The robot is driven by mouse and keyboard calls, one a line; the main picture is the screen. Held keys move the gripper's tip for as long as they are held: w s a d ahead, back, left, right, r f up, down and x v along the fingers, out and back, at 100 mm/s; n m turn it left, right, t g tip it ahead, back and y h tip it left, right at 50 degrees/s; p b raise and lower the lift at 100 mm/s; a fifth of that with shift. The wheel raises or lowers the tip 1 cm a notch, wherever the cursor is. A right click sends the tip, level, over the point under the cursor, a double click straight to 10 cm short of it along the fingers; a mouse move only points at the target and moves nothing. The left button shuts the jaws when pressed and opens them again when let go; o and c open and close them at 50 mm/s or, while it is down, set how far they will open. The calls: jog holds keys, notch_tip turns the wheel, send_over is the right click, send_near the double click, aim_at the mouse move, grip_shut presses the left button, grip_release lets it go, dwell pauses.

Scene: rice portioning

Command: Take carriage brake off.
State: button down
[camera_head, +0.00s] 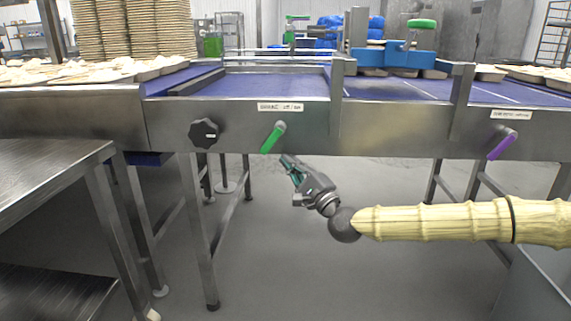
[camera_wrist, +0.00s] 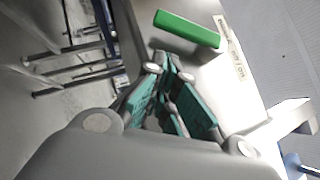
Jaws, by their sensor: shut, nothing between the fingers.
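A green lever (camera_head: 271,139) is mounted on the steel front rail of the conveyor, under a small white label (camera_head: 280,107). It slants from its pivot at upper right down to the left. The label ends in what looks like "off / on"; its first word is hard to read. A purple lever (camera_head: 502,146) with its own label (camera_head: 511,114) is farther right, slanting down-left too. My gripper (camera_head: 287,160) is shut and empty, just below and right of the green lever, apart from it. In the wrist view, the green lever (camera_wrist: 187,28) lies beyond my gripper's teal fingers (camera_wrist: 180,88).
A black knob (camera_head: 204,133) sits left of the green lever on the rail. A steel table (camera_head: 50,155) stands at front left. Conveyor legs (camera_head: 198,230) stand below the rail. Dough trays (camera_head: 150,68) and a blue fixture (camera_head: 395,55) are above. The rail between the levers is clear.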

jog(key=p+v, duration=0.3)
jog(key=v, duration=0.7)
jog(key=shift+d+f, duration=0.2)
jog(key=shift+f, duration=0.25)
jog(key=shift+s+f, duration=0.1)
